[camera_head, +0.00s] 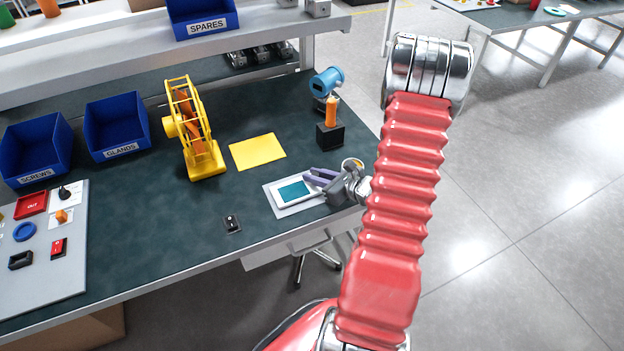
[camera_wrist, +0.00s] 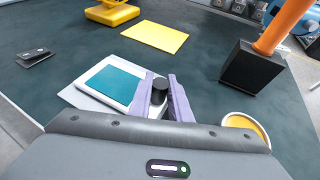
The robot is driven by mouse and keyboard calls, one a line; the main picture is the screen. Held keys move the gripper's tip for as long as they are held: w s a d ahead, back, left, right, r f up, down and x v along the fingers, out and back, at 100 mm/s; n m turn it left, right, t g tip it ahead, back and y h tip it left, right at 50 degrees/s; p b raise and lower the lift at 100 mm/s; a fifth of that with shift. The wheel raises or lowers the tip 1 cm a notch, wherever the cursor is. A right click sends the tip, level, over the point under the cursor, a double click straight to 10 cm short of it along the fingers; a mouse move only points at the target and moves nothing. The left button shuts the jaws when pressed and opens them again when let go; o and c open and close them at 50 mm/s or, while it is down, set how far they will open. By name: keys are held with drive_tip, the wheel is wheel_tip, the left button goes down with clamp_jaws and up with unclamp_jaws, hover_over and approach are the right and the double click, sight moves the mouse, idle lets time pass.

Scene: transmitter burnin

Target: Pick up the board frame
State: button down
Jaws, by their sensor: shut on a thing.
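The board frame (camera_head: 284,197) is a flat white frame around a teal board, lying on a pale grey plate (camera_head: 299,208) near the bench's front right edge. It also shows left of centre in the wrist view (camera_wrist: 126,94). My gripper (camera_head: 311,176) reaches in from the right over the frame's right end. In the wrist view, its purple fingers (camera_wrist: 161,79) are shut on a black round knob (camera_wrist: 160,92) at that end. The left finger hides where the knob meets the frame. I see no clear gap between frame and plate.
A black block with an orange handle (camera_head: 330,132) stands behind my gripper. A round dish with yellow contents (camera_wrist: 246,126) is close on the right.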

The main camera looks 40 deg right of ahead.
wheel_tip(320, 180, up, 10)
drive_tip(key=shift+f, duration=0.15)
idle(0.4)
drive_tip(key=shift+a, duration=0.1)
idle(0.5)
